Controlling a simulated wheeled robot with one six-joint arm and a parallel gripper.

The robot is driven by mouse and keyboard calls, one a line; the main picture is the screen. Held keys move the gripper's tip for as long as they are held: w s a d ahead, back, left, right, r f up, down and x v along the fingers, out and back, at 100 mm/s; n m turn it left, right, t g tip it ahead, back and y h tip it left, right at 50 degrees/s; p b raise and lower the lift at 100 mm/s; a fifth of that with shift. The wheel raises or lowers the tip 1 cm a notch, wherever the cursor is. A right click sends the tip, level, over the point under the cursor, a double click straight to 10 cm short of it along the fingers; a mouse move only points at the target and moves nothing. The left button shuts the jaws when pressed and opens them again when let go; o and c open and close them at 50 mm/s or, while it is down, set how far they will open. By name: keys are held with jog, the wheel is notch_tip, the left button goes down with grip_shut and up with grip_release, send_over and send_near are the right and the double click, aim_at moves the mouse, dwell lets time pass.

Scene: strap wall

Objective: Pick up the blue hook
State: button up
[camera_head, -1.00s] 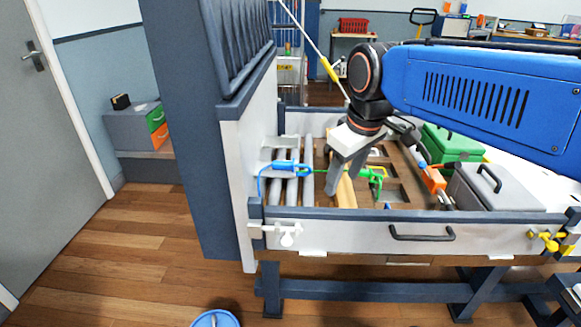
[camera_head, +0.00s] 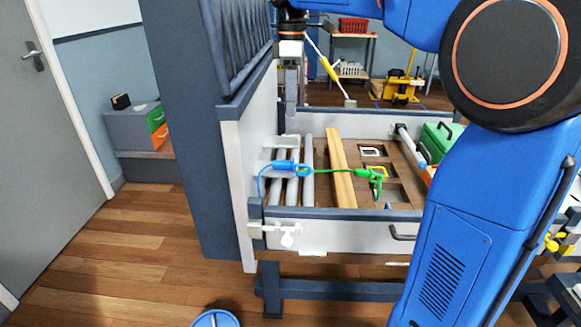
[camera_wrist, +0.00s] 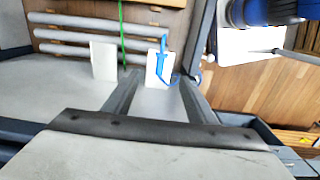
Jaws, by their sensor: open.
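The blue hook (camera_head: 284,167) lies near the left end of the wooden tray bed, across the grey rollers, with a thin blue loop hanging from its left side. A green cord runs from it to a green hook (camera_head: 366,173) on the right. In the wrist view the blue hook (camera_wrist: 161,60) lies against a white block, ahead of and between my fingertips. My gripper (camera_head: 291,108) points down above the left side of the bed, above and apart from the blue hook. Its two fingers (camera_wrist: 158,80) are apart and hold nothing.
Grey rollers (camera_head: 307,180) and a pale wooden bar (camera_head: 341,170) lie in the bed. A white front rail (camera_head: 340,234) and a tall blue-grey panel (camera_head: 185,130) at left bound the space. A green box (camera_head: 438,141) stands at right.

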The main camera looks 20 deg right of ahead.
send_over(290, 162)
jog(key=f, duration=1.2)
jog(key=shift+d, duration=0.25)
jog(key=shift+a+f, duration=0.2)
jog(key=shift+f, duration=2.4)
jog(key=c, duration=1.2)
